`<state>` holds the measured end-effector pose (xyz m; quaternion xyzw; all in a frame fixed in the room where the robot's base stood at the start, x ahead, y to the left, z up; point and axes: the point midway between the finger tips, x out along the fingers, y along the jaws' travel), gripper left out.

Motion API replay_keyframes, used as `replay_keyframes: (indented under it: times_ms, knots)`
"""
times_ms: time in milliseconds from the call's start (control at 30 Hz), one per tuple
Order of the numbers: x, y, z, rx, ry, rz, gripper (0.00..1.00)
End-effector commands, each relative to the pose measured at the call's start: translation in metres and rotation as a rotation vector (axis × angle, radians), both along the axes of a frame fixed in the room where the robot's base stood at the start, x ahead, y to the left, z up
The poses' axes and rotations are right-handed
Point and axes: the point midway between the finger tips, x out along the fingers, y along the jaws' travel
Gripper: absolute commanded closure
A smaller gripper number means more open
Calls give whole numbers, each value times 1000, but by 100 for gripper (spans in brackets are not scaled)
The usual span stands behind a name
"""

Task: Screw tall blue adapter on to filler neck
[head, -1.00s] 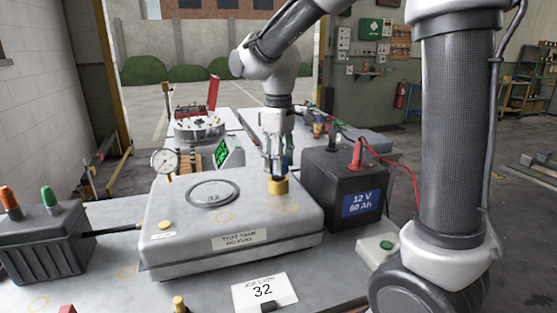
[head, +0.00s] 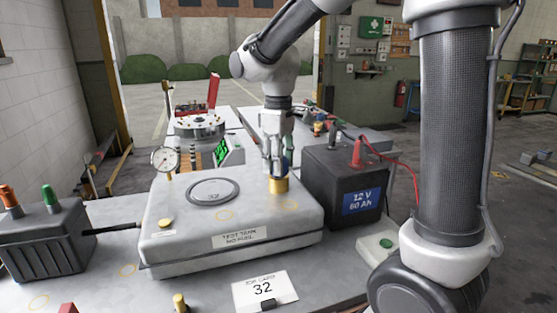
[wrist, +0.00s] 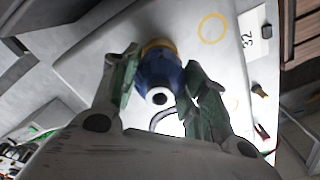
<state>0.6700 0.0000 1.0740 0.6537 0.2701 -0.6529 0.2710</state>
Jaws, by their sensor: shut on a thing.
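The tall blue adapter (wrist: 160,72) is between the green finger pads of my gripper (wrist: 158,92), which is shut on it. In the head view my gripper (head: 276,166) points down over the tank's right side, and only a little of the blue adapter shows between the fingers. The brass filler neck (head: 278,185) stands on top of the white test tank (head: 170,248). The adapter sits at the neck's top, apparently upright and in line with it. In the wrist view a yellow rim of the neck (wrist: 158,44) shows just beyond the adapter. Whether the threads engage is hidden.
A black 12 V battery (head: 330,170) with a red terminal clamp stands close right of the tank. A job card (head: 264,290) stands in front.

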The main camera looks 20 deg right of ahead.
Motion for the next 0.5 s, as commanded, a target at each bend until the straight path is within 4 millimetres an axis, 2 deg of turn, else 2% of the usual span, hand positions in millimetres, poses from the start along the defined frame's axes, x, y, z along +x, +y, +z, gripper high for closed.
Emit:
replay_keyframes:
  times_ms: [367,500]
  knots:
    - [0,0,-4,-1,1,-18,81]
    - [0,0,-4,0,1,-203,81]
